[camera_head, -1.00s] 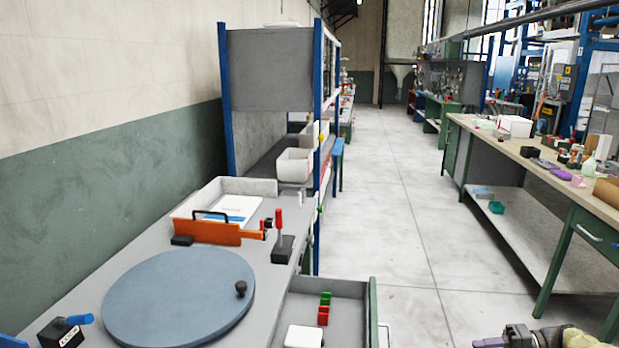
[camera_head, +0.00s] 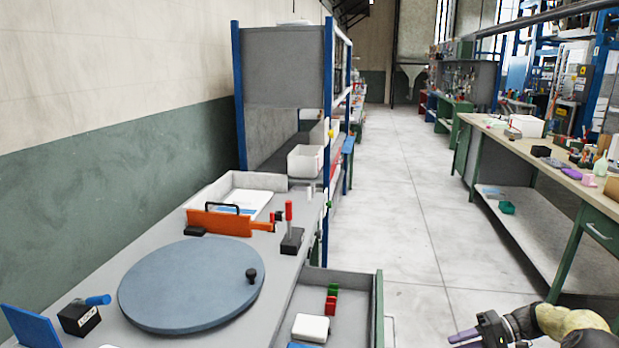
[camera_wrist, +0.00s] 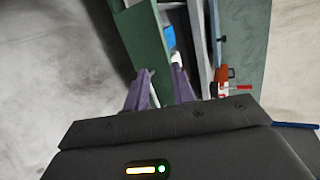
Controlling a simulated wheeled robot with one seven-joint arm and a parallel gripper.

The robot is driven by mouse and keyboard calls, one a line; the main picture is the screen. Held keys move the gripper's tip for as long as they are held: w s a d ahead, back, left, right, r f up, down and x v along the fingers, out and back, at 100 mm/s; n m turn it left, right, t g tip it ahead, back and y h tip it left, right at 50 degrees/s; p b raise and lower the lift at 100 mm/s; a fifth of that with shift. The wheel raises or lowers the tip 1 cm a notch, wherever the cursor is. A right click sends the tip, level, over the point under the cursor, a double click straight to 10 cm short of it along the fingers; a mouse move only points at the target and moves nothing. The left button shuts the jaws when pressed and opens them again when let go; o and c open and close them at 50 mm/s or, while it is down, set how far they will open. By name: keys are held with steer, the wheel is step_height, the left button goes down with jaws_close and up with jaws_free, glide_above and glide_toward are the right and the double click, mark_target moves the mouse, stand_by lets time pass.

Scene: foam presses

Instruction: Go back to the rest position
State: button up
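My gripper (camera_head: 466,340) shows at the bottom right of the head view, out over the floor beside the open drawer (camera_head: 368,300). In the wrist view its two fingers (camera_wrist: 161,88) stand apart with nothing held between them. The green drawer side (camera_wrist: 143,45) lies beyond the fingers. The grey workbench (camera_head: 235,338) is at the left in the head view, with a round blue-grey disc (camera_head: 190,285) on it. My gripper is apart from the bench and the drawer.
The drawer holds a white box (camera_head: 310,328) and small red and green pieces (camera_head: 332,299). A red-handled clamp (camera_head: 290,230) and an orange part (camera_head: 222,222) stand on the bench. A long table (camera_head: 545,160) is at the right. The aisle floor (camera_head: 400,190) is clear.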

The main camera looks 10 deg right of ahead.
steer(key=w+a+f+n+g+h+b, duration=0.15)
steer(key=a+g+h+b, duration=0.4)
steer(key=a, duration=1.35)
steer(key=s+a+n+t+h+b, duration=0.3)
steer(key=s+a+t+h, duration=0.35)
steer(key=s+a, duration=0.75)
step_height(320, 180, up, 24)
steer(key=s+g+h+p, duration=0.1)
steer(key=p, duration=2.3)
steer(key=shift+d+r, duration=0.2)
steer(key=shift+d, duration=0.25)
steer(key=shift+m, duration=0.25)
steer(key=shift+d, duration=0.1)
